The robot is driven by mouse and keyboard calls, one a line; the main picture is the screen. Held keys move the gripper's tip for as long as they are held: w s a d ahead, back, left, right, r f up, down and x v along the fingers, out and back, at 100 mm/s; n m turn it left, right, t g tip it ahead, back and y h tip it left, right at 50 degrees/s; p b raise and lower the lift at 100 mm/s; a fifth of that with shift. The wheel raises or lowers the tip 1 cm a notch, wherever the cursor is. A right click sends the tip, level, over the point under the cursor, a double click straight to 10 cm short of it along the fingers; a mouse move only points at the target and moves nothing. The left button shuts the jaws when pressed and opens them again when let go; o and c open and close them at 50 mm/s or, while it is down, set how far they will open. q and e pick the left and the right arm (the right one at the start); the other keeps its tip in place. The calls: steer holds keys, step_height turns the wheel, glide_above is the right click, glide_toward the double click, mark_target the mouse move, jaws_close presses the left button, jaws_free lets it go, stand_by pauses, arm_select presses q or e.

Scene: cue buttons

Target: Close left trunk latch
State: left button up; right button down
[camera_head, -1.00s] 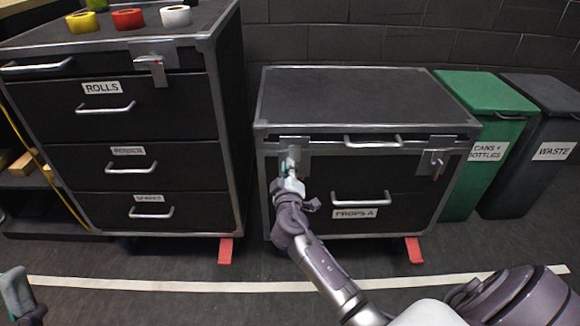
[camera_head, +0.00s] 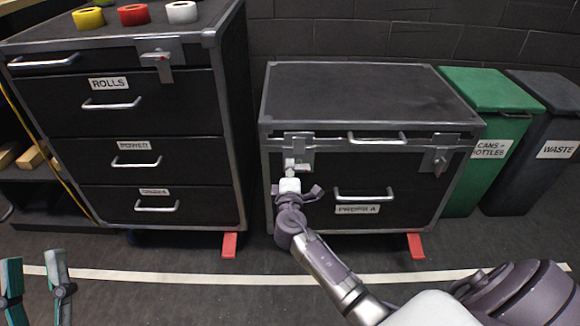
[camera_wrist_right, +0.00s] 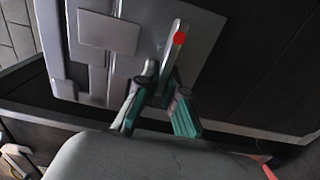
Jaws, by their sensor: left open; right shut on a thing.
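The black trunk (camera_head: 365,95) labelled PROPS A has a grey left latch (camera_head: 298,140) and a matching right latch (camera_head: 436,158) on its front. My right gripper (camera_head: 291,168) is at the left latch, partly covering its lower part. In the right wrist view, the latch plate (camera_wrist_right: 108,33) and its red-tipped lever (camera_wrist_right: 175,42) show close up. The teal fingers of my right gripper (camera_wrist_right: 160,88) are shut on the lever near its lower end. The exact contact is partly hidden. My left gripper (camera_head: 36,275) is open and empty at the lower left, away from the trunk.
A tall drawer cabinet (camera_head: 165,100) with coloured tape rolls on top stands left of the trunk, separated by a narrow gap. A green bin (camera_head: 490,90) and a grey bin (camera_head: 548,95) stand on the right. The floor in front has a white line (camera_head: 180,285).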

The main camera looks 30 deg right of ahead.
steer(key=shift+f, duration=0.1)
stand_by(0.4)
steer(key=c, duration=1.3)
jaws_free()
steer(key=v, duration=1.2)
steer(key=shift+s, duration=0.1)
